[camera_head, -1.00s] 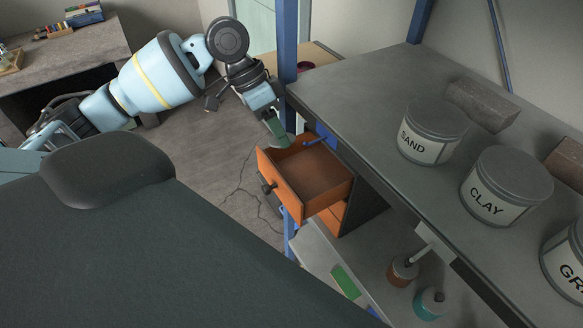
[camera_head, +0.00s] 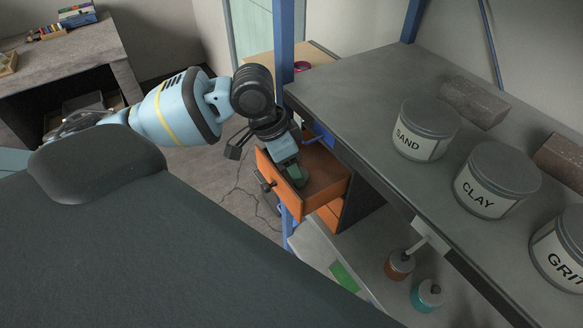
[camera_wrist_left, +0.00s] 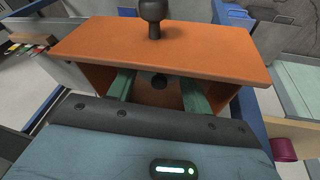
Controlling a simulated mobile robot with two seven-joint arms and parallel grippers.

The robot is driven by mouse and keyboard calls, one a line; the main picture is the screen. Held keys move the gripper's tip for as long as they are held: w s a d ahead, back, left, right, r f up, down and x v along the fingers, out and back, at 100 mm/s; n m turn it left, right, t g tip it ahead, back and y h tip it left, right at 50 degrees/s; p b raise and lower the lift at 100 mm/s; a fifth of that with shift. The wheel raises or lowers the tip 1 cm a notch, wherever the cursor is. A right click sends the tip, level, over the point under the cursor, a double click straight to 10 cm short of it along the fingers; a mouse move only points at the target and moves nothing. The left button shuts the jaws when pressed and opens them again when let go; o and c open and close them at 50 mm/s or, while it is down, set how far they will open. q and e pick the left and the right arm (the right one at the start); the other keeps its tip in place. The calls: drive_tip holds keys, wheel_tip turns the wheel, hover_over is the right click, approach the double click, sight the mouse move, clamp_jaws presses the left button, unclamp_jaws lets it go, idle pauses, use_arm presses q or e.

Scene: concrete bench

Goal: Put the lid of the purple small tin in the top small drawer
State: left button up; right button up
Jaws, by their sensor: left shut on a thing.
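The top small drawer (camera_head: 331,187), orange with a dark knob, stands pulled open under the bench; its front also shows in the left wrist view (camera_wrist_left: 160,50). My left gripper (camera_head: 296,177) reaches down inside it, near its front. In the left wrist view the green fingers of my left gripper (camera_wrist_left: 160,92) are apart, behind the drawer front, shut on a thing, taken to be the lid. My right gripper is out of view.
Grey tins marked SAND (camera_head: 425,130), CLAY (camera_head: 495,180) and GRIT (camera_head: 560,248) stand on the concrete bench (camera_head: 370,105). A blue post (camera_head: 284,40) rises close beside my left wrist. A brown bottle (camera_head: 399,267) and a teal bottle (camera_head: 428,297) stand below.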

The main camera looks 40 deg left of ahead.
use_arm(q)
drive_tip(key=shift+s+d+r+y, duration=0.1)
drive_tip(key=shift+d+r+y, duration=0.15)
drive_tip(key=shift+d+y, duration=0.25)
drive_tip(key=shift+a+f+t, duration=0.1)
drive_tip(key=shift+f+t, duration=0.05)
drive_tip(key=shift+t, duration=0.15)
drive_tip(key=shift+a+f, duration=0.1)
drive_tip(key=shift+f, duration=0.2)
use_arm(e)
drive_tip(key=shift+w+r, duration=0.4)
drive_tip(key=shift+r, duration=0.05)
use_arm(q)
drive_tip(key=shift+f+p, duration=0.3)
drive_tip(key=shift+f, duration=0.1)
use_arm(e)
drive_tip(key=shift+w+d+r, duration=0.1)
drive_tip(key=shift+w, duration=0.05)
use_arm(q)
drive_tip(key=o, duration=0.7)
drive_tip(key=shift+o, duration=0.2)
drive_tip(key=shift+r, duration=0.1)
